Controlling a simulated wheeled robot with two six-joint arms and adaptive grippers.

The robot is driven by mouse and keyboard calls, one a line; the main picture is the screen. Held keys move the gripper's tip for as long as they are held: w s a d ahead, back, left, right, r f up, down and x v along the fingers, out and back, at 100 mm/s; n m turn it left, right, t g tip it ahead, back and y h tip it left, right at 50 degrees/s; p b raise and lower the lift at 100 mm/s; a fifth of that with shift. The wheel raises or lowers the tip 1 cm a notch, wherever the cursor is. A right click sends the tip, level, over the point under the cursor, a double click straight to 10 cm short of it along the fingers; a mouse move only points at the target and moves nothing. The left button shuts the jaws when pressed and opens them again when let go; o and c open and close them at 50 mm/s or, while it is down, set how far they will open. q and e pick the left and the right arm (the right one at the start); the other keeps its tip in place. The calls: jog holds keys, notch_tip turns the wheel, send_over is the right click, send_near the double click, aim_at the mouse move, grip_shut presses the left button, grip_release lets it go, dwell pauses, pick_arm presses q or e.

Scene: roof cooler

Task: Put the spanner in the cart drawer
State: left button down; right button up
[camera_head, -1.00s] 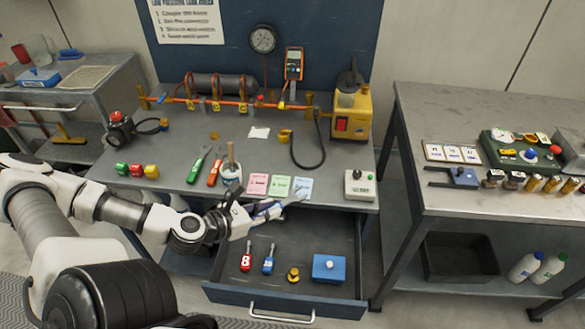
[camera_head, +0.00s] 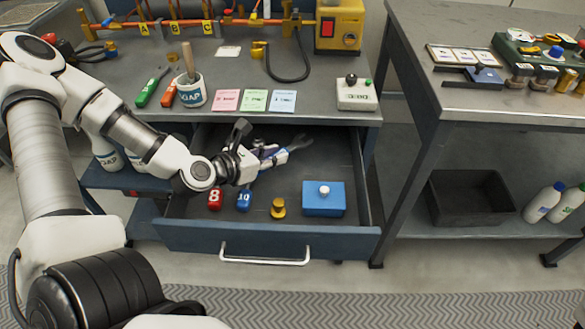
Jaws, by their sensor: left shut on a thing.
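The cart drawer (camera_head: 345,234) is pulled open below the worktop. My left gripper (camera_head: 262,158) is shut on the spanner (camera_head: 291,150), over the rear part of the drawer. The spanner's grey head points right and its handle is partly hidden by the fingers. I cannot tell whether it touches the drawer floor. My right gripper is out of view.
A second bench (camera_head: 480,103) stands to the right. The drawer's right rear looks clear.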

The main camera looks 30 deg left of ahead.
aim_at(293, 160)
pick_arm(q)
jog(key=x, duration=0.1)
jog(key=b+x, duration=0.1)
jog(key=x, duration=0.1)
jog(key=shift+s+f, duration=0.15)
jog(key=shift+f, duration=0.15)
jog(key=shift+w, duration=0.35)
jog(key=shift+w+d+f+b, duration=0.2)
jog(key=shift+w+f+b, duration=0.3)
jog(key=shift+w, duration=0.1)
jog(key=shift+w+d+f+b, duration=0.2)
jog(key=shift+w+f+b, duration=0.3)
jog(key=shift+w, duration=0.1)
jog(key=shift+w+d+f, duration=0.1)
jog(key=shift+w+f, duration=0.05)
jog(key=shift+w, duration=0.25)
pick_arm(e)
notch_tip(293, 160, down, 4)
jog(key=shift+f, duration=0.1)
pick_arm(q)
jog(key=shift+s, duration=0.1)
jog(key=shift+f, duration=0.15)
jog(key=c, duration=1)
grip_release()
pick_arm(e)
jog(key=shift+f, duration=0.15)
